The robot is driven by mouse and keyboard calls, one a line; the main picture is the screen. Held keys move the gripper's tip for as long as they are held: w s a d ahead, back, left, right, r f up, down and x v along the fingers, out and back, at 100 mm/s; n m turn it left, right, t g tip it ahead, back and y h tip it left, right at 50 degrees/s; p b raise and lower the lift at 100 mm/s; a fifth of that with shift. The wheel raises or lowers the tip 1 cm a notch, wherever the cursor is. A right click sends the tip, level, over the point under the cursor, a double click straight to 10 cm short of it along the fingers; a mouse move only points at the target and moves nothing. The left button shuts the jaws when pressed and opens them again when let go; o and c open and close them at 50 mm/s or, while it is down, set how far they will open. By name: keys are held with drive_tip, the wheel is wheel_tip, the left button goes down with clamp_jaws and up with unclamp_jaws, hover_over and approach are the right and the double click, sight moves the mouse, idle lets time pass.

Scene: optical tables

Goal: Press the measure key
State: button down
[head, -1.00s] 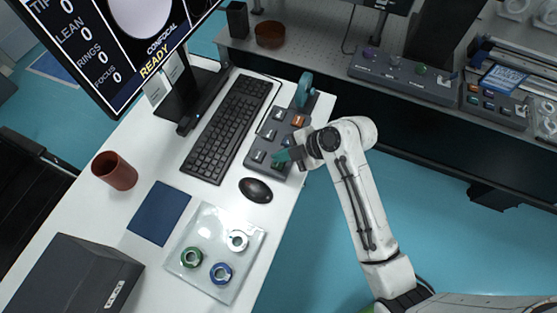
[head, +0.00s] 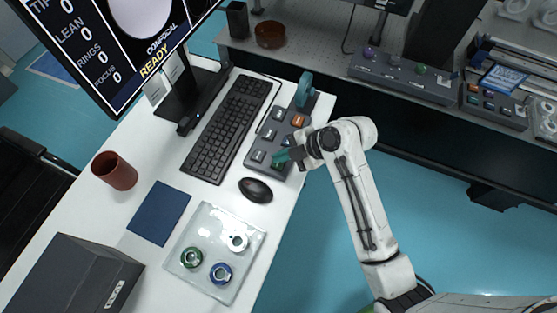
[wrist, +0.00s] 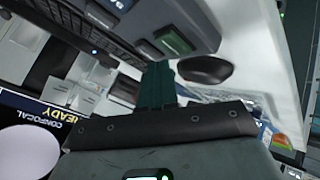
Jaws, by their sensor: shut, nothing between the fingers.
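The grey key box (head: 268,142) stands on the white desk and carries several keys, mostly grey, one orange (head: 298,120) and one green (head: 277,164). Key labels are too small to read, so I cannot tell which is the measure key. My gripper (head: 281,156) has its teal fingers shut and empty, tips close to the green key at the box's near end. In the wrist view my gripper (wrist: 157,80) points toward the green key (wrist: 173,42). I cannot tell whether the tips touch a key. The monitor (head: 135,40) reads CONFOCAL READY, with zeros beside its lines.
A keyboard (head: 230,128) lies left of the key box and a black mouse (head: 256,190) lies in front. A teal upright piece (head: 304,90) stands behind the box. A clear tray (head: 205,278) holds rings. Another bench with a control box (head: 400,75) is at the back right.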

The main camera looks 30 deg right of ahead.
sight(282, 164)
drive_tip(key=shift+f, duration=0.15)
drive_tip(key=shift+f+b, duration=0.25)
drive_tip(key=shift+b, duration=0.05)
drive_tip(key=shift+f+b, duration=0.35)
drive_tip(key=shift+f, duration=0.05)
idle(0.6)
drive_tip(key=shift+r, duration=0.1)
drive_tip(key=shift+r+p, duration=0.7)
drive_tip(key=shift+r, duration=0.05)
wheel_tip(282, 164, up, 5)
drive_tip(key=p, duration=0.4)
idle(0.4)
idle(0.7)
